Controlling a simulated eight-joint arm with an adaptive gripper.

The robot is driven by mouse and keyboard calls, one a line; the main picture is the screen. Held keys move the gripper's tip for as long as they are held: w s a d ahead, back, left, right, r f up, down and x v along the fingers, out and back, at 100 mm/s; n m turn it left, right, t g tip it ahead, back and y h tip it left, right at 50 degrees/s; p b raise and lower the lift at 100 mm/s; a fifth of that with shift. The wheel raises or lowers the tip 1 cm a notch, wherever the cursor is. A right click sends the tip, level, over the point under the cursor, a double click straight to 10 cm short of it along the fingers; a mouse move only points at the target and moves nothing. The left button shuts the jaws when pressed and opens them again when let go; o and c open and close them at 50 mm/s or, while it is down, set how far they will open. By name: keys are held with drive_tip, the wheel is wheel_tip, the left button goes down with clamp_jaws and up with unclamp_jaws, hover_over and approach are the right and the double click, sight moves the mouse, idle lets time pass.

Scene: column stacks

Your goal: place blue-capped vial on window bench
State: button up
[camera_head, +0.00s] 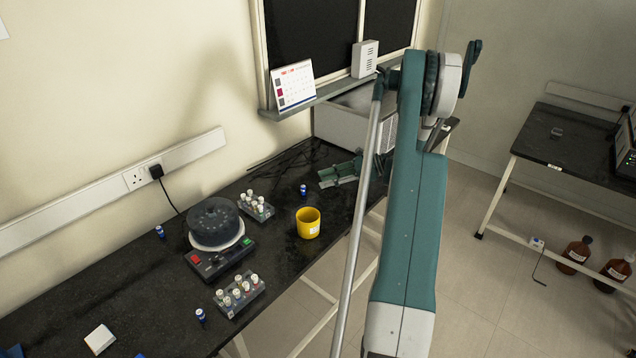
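Small blue-capped vials stand on the long black bench (75,303) under the window. One vial (303,190) is behind the yellow cup, one (160,231) is left of the round dark device, and one (200,315) is near the front edge. My teal arm (410,230) rises through the picture right of the bench and hides part of its far end. I cannot make out my gripper or its fingers, so its relation to the vials does not show. More blue bits at the bottom edge are cut off.
Vial racks (240,294) (257,206) flank the device (214,225) on its black base. A yellow cup (308,223) stands near the front edge. A green object (342,172) lies farther back. A second black-topped bench (580,150) stands right, with brown bottles (574,255) on the floor.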

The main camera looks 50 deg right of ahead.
drive_tip(key=shift+s+d+r, duration=0.25)
drive_tip(key=shift+s+d, duration=0.15)
drive_tip(key=shift+s, duration=0.05)
drive_tip(key=shift+a, duration=0.1)
idle(0.5)
drive_tip(key=w+a+r+n+g+h, duration=0.1)
drive_tip(key=w+a+r+n, duration=0.3)
drive_tip(key=a, duration=0.5)
drive_tip(key=w+a+r+n+g, duration=0.1)
drive_tip(key=a+r+g, duration=0.1)
drive_tip(key=a+r, duration=0.55)
drive_tip(key=w+a+r+n+g+h, duration=0.1)
drive_tip(key=w+a+r+n, duration=0.25)
drive_tip(key=a, duration=0.65)
drive_tip(key=s+a+r+n+g+h, duration=0.1)
drive_tip(key=s+a+r+n, duration=0.25)
drive_tip(key=a, duration=0.65)
drive_tip(key=s+a+r+n+h, duration=0.1)
drive_tip(key=s+a+r+n, duration=0.25)
drive_tip(key=a, duration=0.65)
drive_tip(key=s+a+n+h, duration=0.2)
drive_tip(key=s+a+n, duration=0.4)
drive_tip(key=s+a, duration=0.2)
drive_tip(key=s+a+n+t+h, duration=0.1)
drive_tip(key=s+a+n+h, duration=0.1)
drive_tip(key=s+a+n, duration=0.5)
drive_tip(key=s+a, duration=0.1)
drive_tip(key=s, duration=0.5)
drive_tip(key=shift+f, duration=0.3)
